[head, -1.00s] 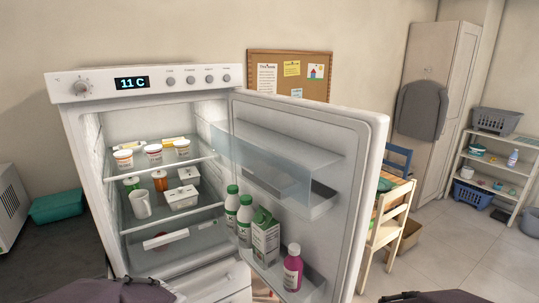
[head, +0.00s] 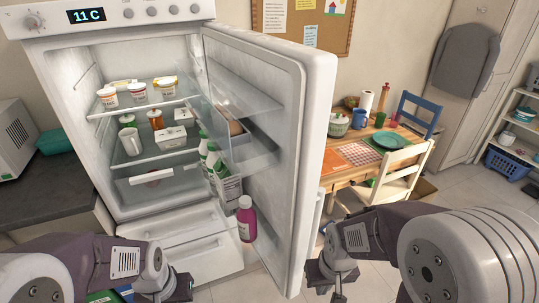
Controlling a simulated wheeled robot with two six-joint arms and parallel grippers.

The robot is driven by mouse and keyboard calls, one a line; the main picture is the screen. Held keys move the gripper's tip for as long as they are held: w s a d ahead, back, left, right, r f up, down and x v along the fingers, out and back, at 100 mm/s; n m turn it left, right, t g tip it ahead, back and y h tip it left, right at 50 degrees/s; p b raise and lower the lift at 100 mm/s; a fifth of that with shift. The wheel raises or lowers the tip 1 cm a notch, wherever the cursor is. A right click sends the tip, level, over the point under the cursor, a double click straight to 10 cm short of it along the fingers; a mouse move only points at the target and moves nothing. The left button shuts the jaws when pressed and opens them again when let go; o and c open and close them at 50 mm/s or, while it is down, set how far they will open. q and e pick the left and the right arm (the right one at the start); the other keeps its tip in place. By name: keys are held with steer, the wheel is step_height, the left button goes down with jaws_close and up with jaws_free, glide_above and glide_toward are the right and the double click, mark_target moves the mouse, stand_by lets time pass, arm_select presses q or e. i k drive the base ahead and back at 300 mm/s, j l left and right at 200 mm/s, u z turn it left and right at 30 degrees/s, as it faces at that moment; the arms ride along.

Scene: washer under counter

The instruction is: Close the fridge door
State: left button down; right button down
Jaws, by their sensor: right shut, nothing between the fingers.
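The white fridge (head: 180,20) stands at the left, its display reading 11 C. Its door (head: 318,120) stands open, hinged on the fridge's right side, with its shelved inner face towards the fridge's inside. A pink bottle (head: 246,220) and a carton (head: 228,188) stand in the door's lower shelf. My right gripper (head: 336,290) is shut and empty, low down just right of the door's outer side; I cannot tell whether it touches. My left gripper (head: 180,288) is low in front of the fridge's lower drawer, left of the door; its fingers are not clear.
Tubs, a mug and a drawer fill the fridge's inside. A wooden table (head: 345,178) with dishes and a white chair (head: 398,175) stand right of the door. A dark counter (head: 45,190) with a microwave is at the left.

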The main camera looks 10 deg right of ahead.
mark_target(281, 90)
steer(key=l+u, duration=0.25)
steer(key=l, duration=0.25)
steer(key=l+u, duration=0.25)
steer(key=l, duration=0.25)
steer(key=k+l+u, duration=0.1)
steer(key=l+u, duration=0.15)
steer(key=l, duration=0.2)
steer(key=k+l+u, duration=0.1)
steer(key=l+u, duration=0.15)
steer(key=l, duration=0.25)
steer(key=i, duration=0.4)
steer(key=k+j, duration=0.25)
steer(key=j+u, duration=0.05)
